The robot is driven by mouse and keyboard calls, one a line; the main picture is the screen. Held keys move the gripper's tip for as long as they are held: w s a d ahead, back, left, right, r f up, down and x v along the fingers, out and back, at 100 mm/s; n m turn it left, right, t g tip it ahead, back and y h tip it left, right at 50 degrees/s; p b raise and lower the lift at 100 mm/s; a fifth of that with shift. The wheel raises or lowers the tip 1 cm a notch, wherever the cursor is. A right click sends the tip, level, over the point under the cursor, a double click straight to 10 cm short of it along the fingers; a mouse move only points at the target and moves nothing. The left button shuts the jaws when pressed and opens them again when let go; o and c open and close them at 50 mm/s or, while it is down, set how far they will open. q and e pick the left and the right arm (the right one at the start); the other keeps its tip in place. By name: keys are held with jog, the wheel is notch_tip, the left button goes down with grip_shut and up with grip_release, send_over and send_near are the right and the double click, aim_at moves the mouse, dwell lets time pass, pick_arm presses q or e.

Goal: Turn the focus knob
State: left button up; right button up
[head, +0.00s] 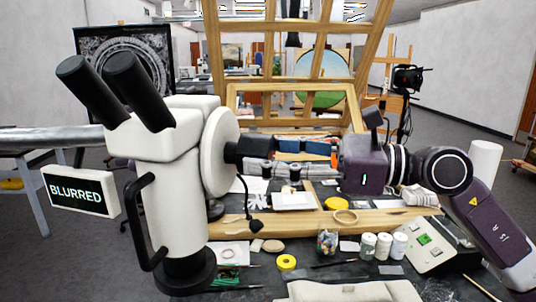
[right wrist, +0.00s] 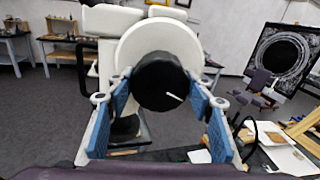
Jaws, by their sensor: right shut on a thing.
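The focus knob (head: 232,154) is a black cylinder on the round white disc (head: 221,152) at the side of a white microscope (head: 166,160) with two black eyepieces. In the right wrist view the knob (right wrist: 161,80) faces me, with a white pointer line toward its lower right. My right gripper (head: 246,157) reaches in from the right and is shut on the knob, its blue-padded fingers on either side. A small display (head: 80,191) at the microscope's left reads "BLURRED". My left gripper is not in view.
A wooden easel-like frame (head: 290,90) stands behind the bench. The dark bench top holds a yellow tape roll (head: 287,262), a jar of coloured bits (head: 327,241), several white-lidded jars and a device with a green button (head: 424,239). A black cable hangs near the microscope.

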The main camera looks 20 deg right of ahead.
jog(key=shift+m+p, duration=0.4)
jog(key=shift+m, duration=1.9)
jog(key=o, duration=1.2)
jog(key=shift+c, duration=0.2)
jog(key=shift+d, duration=0.1)
jog(key=shift+s+d+f+m, duration=0.1)
jog(key=shift+s+d+m, duration=0.15)
jog(key=shift+d, duration=0.2)
jog(key=v, duration=1.1)
